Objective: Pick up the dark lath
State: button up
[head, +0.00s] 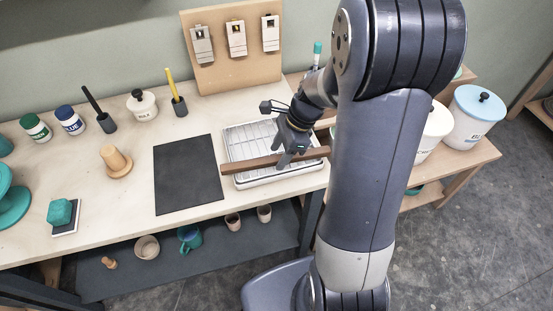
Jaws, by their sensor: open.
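The dark lath (247,164) is a long brown strip lying across the top of a white tray (284,176) on the right part of the table. Its left end sticks out past the tray's left rim, and its right end runs under or behind my arm. My gripper (287,158) is over the lath's middle, pointing down. Its fingers are at the lath and are open. Whether they touch the lath cannot be told. Part of the tray is hidden by my gripper and arm.
A dark mat (188,174) lies left of the tray. A wooden knob-shaped tool (116,161), a white lidded jar (142,106) and pen holders stand to the left. Large white tubs (473,117) stand on the right shelf.

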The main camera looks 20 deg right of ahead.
jog(key=shift+a+f, duration=0.15)
jog(key=shift+f, duration=0.3)
grip_shut()
